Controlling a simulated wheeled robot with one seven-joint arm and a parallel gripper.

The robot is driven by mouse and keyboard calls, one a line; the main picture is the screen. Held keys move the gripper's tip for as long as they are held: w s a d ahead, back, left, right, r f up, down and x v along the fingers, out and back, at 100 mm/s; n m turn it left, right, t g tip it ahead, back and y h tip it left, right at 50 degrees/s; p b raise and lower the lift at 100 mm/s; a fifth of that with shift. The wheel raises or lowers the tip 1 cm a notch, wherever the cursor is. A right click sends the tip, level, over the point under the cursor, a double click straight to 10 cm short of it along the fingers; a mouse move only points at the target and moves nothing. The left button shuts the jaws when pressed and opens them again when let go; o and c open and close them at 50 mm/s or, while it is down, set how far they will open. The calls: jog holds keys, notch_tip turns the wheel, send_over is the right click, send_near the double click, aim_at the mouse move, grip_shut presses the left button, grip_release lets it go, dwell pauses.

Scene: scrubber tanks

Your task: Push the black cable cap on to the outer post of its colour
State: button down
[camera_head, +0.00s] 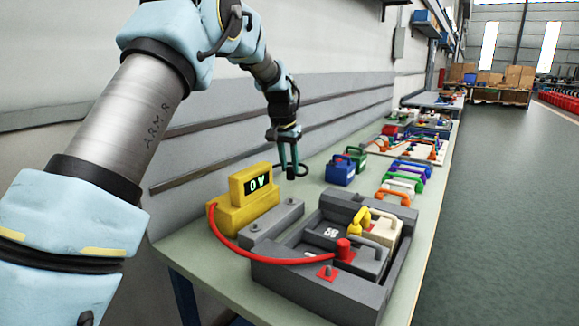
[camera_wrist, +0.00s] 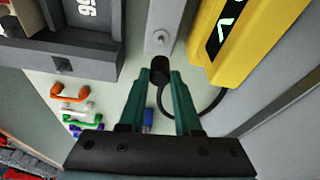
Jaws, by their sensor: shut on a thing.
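My gripper (camera_head: 290,168) is above the bench, behind and right of the yellow meter (camera_head: 248,205), whose display reads 0 V. In the wrist view my gripper (camera_wrist: 160,82) is shut on the black cable cap (camera_wrist: 160,72). A black cable loops from the cap beside the yellow meter (camera_wrist: 228,45). The cap is held apart from any post. The grey tray (camera_head: 320,292) holds a grey battery and a cream battery (camera_head: 378,228). The red cap (camera_head: 345,248) is at the grey battery, on a red cable from the meter.
A yellow link (camera_head: 360,220) sits by the batteries. A grey block (camera_head: 275,225) with bolts lies between meter and tray. A blue case (camera_head: 340,170), a green case (camera_head: 356,155) and several coloured handles (camera_head: 402,187) stand farther back. The wall runs along the left.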

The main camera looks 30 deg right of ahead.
notch_tip(320, 180, up, 2)
jog(key=shift+n+p, duration=0.5)
jog(key=s+d+p, duration=0.1)
jog(key=s+d, duration=0.5)
jog(key=s, duration=0.4)
jog(key=s+d+p, duration=0.1)
jog(key=s+d, duration=0.6)
jog(key=s, duration=0.4)
jog(key=shift+s+d, duration=0.15)
jog(key=shift+f, duration=0.15)
jog(key=shift+s+a+b+x, duration=0.15)
jog(key=shift+b+x, duration=0.2)
jog(key=shift+x, duration=0.35)
jog(key=shift+s+a+b+x, duration=0.1)
jog(key=shift+b+x, duration=0.3)
jog(key=shift+x, duration=0.3)
jog(key=shift+s+a+b+x, duration=0.15)
jog(key=shift+b+x, duration=0.2)
jog(key=shift+x, duration=0.35)
jog(key=shift+w+f, duration=0.1)
jog(key=shift+f, duration=0.3)
